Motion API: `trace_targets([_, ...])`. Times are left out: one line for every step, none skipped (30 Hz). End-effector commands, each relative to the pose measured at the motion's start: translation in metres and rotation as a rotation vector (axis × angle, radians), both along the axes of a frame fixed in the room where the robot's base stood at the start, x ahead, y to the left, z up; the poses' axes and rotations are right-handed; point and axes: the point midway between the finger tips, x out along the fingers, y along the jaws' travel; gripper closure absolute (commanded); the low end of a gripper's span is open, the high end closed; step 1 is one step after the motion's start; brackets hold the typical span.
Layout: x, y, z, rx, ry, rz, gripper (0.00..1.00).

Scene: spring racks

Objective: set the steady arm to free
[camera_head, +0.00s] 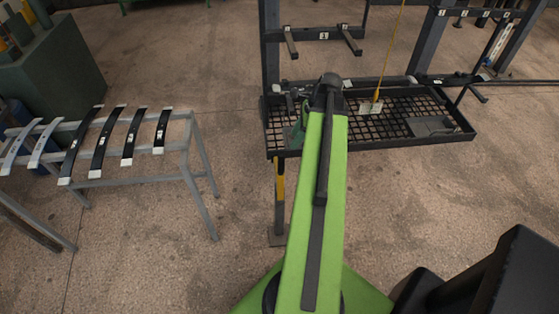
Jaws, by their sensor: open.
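I cannot pick out the steady arm or its setting with certainty. A post with a yellow and black upper part (280,185) stands on the floor at the tray's front left. A small dark green part (296,136) and dark grey hardware (281,90) show at the tray's left end, partly hidden by my green arm. My arm reaches forward over the tray's left part and ends in a dark joint at the top. My gripper cannot be made out; it seems hidden beyond the arm.
A black mesh tray (447,105) hangs on a dark rack frame (270,45). A grey metal table (187,150) at left carries several curved spring strips (132,135). The floor between is clear.

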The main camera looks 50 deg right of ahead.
Motion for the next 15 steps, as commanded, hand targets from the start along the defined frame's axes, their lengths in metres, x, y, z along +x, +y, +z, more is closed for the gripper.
trace_targets([-0.004, -0.004, 0.001, 0.007, 0.0, -0.024, 0.53])
trace_targets([-0.004, -0.005, 0.001, 0.009, 0.0, -0.031, 0.53])
trace_targets([-0.005, -0.005, 0.001, 0.01, 0.001, -0.033, 0.53])
trace_targets([-0.004, -0.005, 0.0, 0.01, 0.001, -0.033, 0.53])
trace_targets([-0.004, -0.004, -0.001, 0.01, 0.0, -0.032, 0.53])
trace_targets([-0.003, -0.004, -0.005, 0.009, 0.001, -0.031, 0.53])
trace_targets([-0.002, -0.003, -0.008, 0.01, 0.001, -0.03, 0.53])
trace_targets([-0.001, -0.002, -0.012, 0.01, 0.001, -0.03, 0.53])
trace_targets([0.0, 0.0, -0.019, 0.009, 0.001, -0.029, 0.53])
trace_targets([0.002, 0.001, -0.025, 0.009, 0.001, -0.028, 0.53])
trace_targets([0.004, 0.003, -0.032, 0.009, 0.002, -0.028, 0.53])
trace_targets([0.007, 0.005, -0.041, 0.009, 0.002, -0.027, 0.53])
trace_targets([0.009, 0.006, -0.048, 0.008, 0.002, -0.026, 0.53])
trace_targets([0.011, 0.008, -0.055, 0.008, 0.001, -0.026, 0.53])
trace_targets([0.013, 0.01, -0.063, 0.008, 0.001, -0.026, 0.53])
